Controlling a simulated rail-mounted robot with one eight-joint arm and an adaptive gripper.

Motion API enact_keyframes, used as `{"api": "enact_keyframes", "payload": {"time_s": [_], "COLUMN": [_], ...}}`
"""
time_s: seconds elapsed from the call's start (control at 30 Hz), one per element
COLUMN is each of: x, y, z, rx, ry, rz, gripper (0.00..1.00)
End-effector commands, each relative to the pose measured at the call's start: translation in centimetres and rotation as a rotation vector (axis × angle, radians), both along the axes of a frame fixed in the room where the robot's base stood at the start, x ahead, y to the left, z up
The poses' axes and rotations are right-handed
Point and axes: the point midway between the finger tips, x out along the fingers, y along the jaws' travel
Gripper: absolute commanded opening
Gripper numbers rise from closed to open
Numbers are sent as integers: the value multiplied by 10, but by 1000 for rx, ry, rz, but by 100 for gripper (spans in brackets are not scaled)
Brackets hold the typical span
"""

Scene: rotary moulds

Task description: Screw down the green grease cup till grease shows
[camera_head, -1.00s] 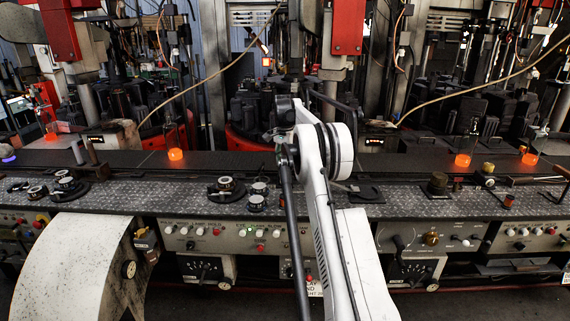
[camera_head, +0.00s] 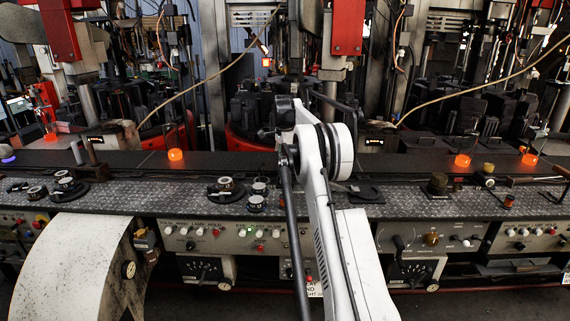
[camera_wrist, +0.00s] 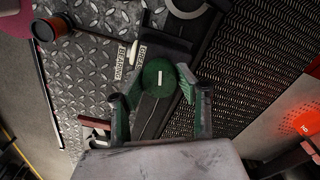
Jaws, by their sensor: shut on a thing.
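The green grease cup (camera_wrist: 151,68) shows in the wrist view as a round knurled cap with a short white mark on its top. My gripper (camera_wrist: 158,80) has its two green fingers on either side of the cup and is shut on it. I look straight down on the cap, so its lower edge and any grease there are hidden. Two small lettered labels (camera_wrist: 121,62) lie beside it on the plate. In the head view my arm hides the cup and my gripper.
The diamond-plate bench (camera_head: 320,203) carries several black knobs (camera_head: 226,184). Behind it, orange glowing pieces (camera_head: 463,160) stand on the dark conveyor (camera_head: 215,163). Mould machinery (camera_head: 265,105) fills the back.

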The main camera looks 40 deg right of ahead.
Motion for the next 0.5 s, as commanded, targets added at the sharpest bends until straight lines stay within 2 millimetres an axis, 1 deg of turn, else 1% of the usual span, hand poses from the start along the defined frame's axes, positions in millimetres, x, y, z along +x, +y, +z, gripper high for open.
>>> {"api": "enact_keyframes", "payload": {"time_s": [0.27, 0.3, 0.43, 0.5], "x": [0, 0, 0, 0], "y": [0, 0, 0, 0], "z": [1, 1, 1, 1], "rx": [-1, -1, -1, -1], "ry": [-2, -2, -2, -2], "rz": [0, 0, 1, 1], "gripper": [7, 34, 52, 52]}}
